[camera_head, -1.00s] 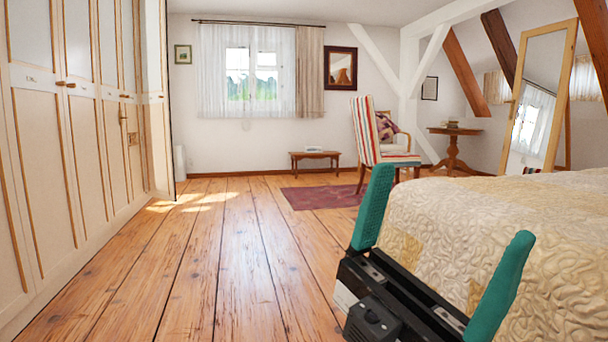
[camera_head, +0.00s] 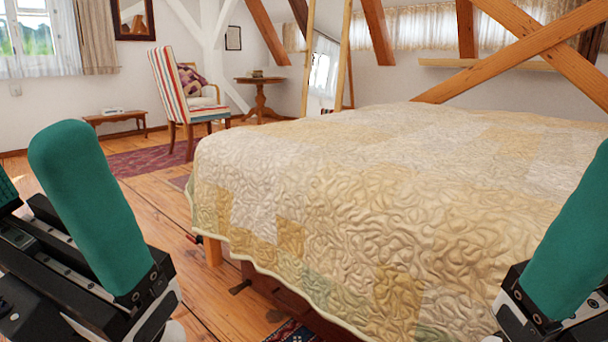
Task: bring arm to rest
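My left gripper (camera_head: 38,170) is at the lower left in the head view. One teal finger stands large in front, and part of a second teal finger shows at the left edge, with a gap between them. I see nothing held in that gap. My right gripper (camera_head: 570,245) is at the lower right edge. Only one teal finger and part of its black mount show; the rest is out of the picture, so its opening is hidden. The bed's quilt shows between the two grippers.
A bed with a cream and yellow quilt (camera_head: 380,190) fills the middle and right. Beyond it stand a striped chair (camera_head: 172,85), a small bench (camera_head: 115,122), a round table (camera_head: 262,88) and a leaning mirror (camera_head: 322,75).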

